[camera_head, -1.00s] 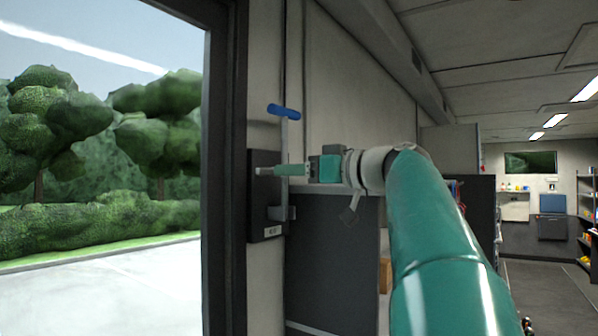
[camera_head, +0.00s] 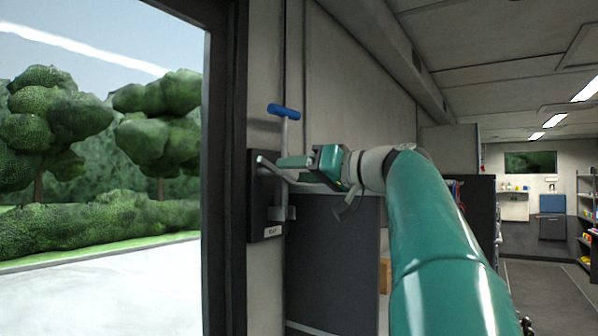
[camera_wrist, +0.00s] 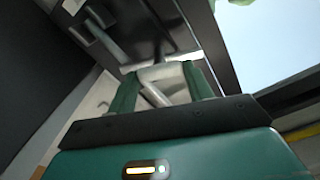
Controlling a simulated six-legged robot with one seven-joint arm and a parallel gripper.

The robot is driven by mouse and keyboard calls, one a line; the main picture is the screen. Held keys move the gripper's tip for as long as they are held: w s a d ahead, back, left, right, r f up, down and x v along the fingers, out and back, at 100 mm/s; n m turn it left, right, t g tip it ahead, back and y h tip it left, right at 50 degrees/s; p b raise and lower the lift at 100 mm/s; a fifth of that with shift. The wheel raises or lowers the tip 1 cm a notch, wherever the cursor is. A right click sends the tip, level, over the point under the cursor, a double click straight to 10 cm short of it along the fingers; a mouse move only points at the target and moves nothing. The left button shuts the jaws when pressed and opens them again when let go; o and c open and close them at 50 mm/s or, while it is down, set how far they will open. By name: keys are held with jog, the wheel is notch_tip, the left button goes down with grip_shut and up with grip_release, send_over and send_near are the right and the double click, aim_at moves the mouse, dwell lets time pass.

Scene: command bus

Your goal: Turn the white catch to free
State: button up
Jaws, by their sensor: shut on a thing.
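The white catch (camera_head: 264,162) is a thin pale lever on a dark plate (camera_head: 256,225) fixed to the wall beside the door frame. Its bar slopes down to the right from the plate, passing under the fingers in the head view. My gripper (camera_head: 288,162) is shut on the catch from the right, and its body is rolled to a tilt. In the wrist view, my gripper (camera_wrist: 160,82) has a finger on each side of the pale bar of the catch (camera_wrist: 156,95). The fingers partly hide the catch.
A vertical rod with a blue handle (camera_head: 284,111) stands close by the plate, running through a grey bracket (camera_head: 282,213) below. A dark cabinet (camera_head: 335,265) is under my wrist. A large window opening is at left; the aisle at right is clear.

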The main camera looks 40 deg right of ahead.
jog(key=m, duration=1.3)
jog(key=shift+f, duration=0.1)
jog(key=shift+m, duration=0.3)
jog(key=o, duration=1)
jog(key=shift+d, duration=0.1)
jog(key=v, duration=1.3)
jog(key=shift+s+d, duration=0.1)
jog(key=shift+s, duration=0.25)
